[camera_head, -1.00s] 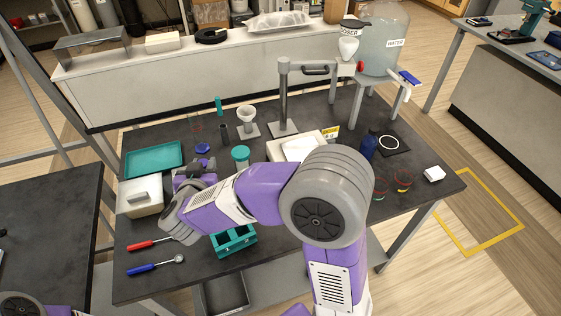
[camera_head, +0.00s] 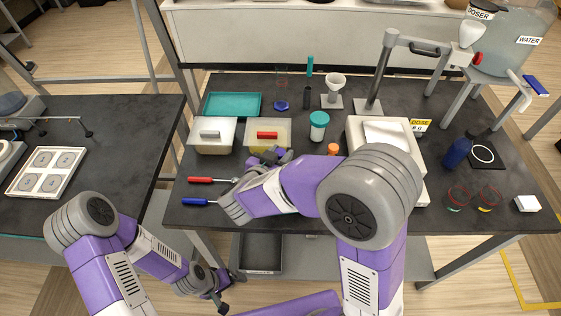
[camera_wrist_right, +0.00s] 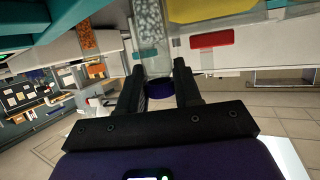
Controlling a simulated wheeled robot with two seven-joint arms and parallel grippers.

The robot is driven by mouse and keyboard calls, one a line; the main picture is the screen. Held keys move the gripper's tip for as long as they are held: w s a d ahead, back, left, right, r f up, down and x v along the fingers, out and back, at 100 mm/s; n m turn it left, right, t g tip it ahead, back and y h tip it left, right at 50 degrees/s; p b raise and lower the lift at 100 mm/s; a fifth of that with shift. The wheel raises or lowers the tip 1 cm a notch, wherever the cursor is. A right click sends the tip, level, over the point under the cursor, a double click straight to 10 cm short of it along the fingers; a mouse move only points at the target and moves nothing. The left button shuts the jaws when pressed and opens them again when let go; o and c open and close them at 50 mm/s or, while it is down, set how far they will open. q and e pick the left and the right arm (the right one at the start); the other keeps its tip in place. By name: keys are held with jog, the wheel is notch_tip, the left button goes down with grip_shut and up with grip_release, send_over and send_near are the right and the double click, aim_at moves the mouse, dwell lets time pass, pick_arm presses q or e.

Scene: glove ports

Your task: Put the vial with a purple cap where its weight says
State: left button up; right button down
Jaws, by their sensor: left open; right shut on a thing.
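In the right wrist view the vial (camera_wrist_right: 150,28) is clear, filled with pale grey pellets, and has a purple cap (camera_wrist_right: 159,88). My right gripper (camera_wrist_right: 158,80) is shut on it at the cap end. In the head view my right gripper (camera_head: 268,157) is by the front of a box with a yellow inside and a red handle (camera_head: 267,135); my arm hides the vial there. Beside it stands a pale box with a grey handle (camera_head: 211,134). My left gripper (camera_head: 221,297) is open and empty, low in front of the tables.
A teal tray (camera_head: 232,104), a jar with a teal cap (camera_head: 319,125) and a white funnel stand (camera_head: 333,100) stand behind. A red screwdriver (camera_head: 207,180) lies at the left edge. A blue bottle (camera_head: 457,152) stands right. A white panel (camera_head: 47,172) lies on the left table.

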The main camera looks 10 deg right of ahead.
pick_arm(q)
jog(key=shift+f, duration=0.45)
pick_arm(e)
jog(key=shift+f, duration=0.95)
jog(key=shift+f, duration=0.2)
jog(key=c, duration=0.8)
grip_release()
jog(key=shift+o, duration=0.2)
jog(key=shift+s+a+r, duration=0.15)
jog(key=shift+a+r, duration=0.05)
jog(key=shift+r, duration=0.15)
pick_arm(q)
notch_tip(320, 180, up, 3)
jog(key=p, duration=0.2)
jog(key=shift+p, duration=0.4)
pick_arm(e)
jog(key=v, duration=1.1)
jog(key=shift+s+a, duration=0.15)
jog(key=shift+s, duration=0.1)
